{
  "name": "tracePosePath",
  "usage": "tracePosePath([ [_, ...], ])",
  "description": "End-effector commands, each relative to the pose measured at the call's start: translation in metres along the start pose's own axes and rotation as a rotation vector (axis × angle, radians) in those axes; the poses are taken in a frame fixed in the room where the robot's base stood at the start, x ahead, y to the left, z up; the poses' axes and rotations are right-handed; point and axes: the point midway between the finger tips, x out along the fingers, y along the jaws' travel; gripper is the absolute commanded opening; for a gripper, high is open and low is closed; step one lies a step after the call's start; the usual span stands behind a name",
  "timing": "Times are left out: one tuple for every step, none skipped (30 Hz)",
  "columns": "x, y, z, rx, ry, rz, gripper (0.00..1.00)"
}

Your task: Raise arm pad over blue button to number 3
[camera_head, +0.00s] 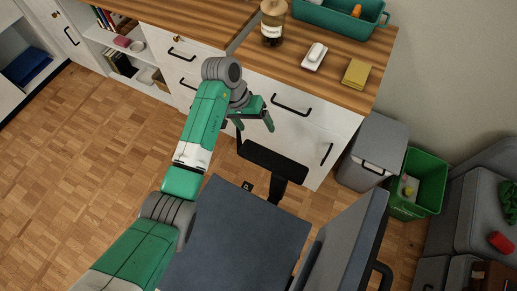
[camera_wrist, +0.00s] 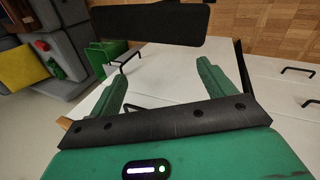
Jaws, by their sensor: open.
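The black arm pad (camera_head: 272,160) of the office chair sits on a dark post (camera_head: 279,190) beside the seat, near the white drawers. In the wrist view the pad (camera_wrist: 150,24) spans the top of the picture, beyond the fingertips. My gripper (camera_head: 255,127) is open and empty, just above and left of the pad in the head view, apart from it. In the wrist view my gripper's green fingers (camera_wrist: 160,68) stand wide apart with nothing between them. I cannot make out a blue button or a number 3 in either view.
The chair's dark seat (camera_head: 245,235) and backrest (camera_head: 345,240) fill the lower middle. White drawers (camera_head: 290,125) with black handles stand close behind my gripper. A grey bin (camera_head: 370,150) and green crate (camera_head: 418,185) stand right. Wooden floor (camera_head: 90,170) is clear at left.

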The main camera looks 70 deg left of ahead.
Motion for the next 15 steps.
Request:
tracePosePath([
  [0.001,-0.003,0.001,-0.161,-0.002,-0.003,0.82],
  [0.002,-0.004,0.002,-0.274,-0.005,-0.002,0.82],
  [0.004,-0.005,0.004,-0.425,-0.011,-0.003,0.82],
  [0.006,-0.006,0.006,-0.536,-0.015,-0.006,0.82],
  [0.008,-0.007,0.008,-0.645,-0.020,-0.006,0.82],
  [0.011,-0.008,0.011,-0.782,-0.027,-0.009,0.82],
  [0.013,-0.009,0.013,-0.876,-0.032,-0.013,0.82],
  [0.015,-0.010,0.015,-0.965,-0.038,-0.016,0.82],
  [0.018,-0.011,0.018,-1.071,-0.043,-0.021,0.82],
  [0.020,-0.011,0.019,-1.141,-0.048,-0.024,0.82],
  [0.021,-0.012,0.021,-1.202,-0.051,-0.028,0.82],
  [0.024,-0.013,0.023,-1.267,-0.057,-0.032,0.82],
  [0.025,-0.013,0.025,-1.307,-0.059,-0.035,0.82],
  [0.026,-0.014,0.026,-1.338,-0.061,-0.038,0.82],
  [0.026,-0.014,0.026,-1.367,-0.063,-0.039,0.82],
])
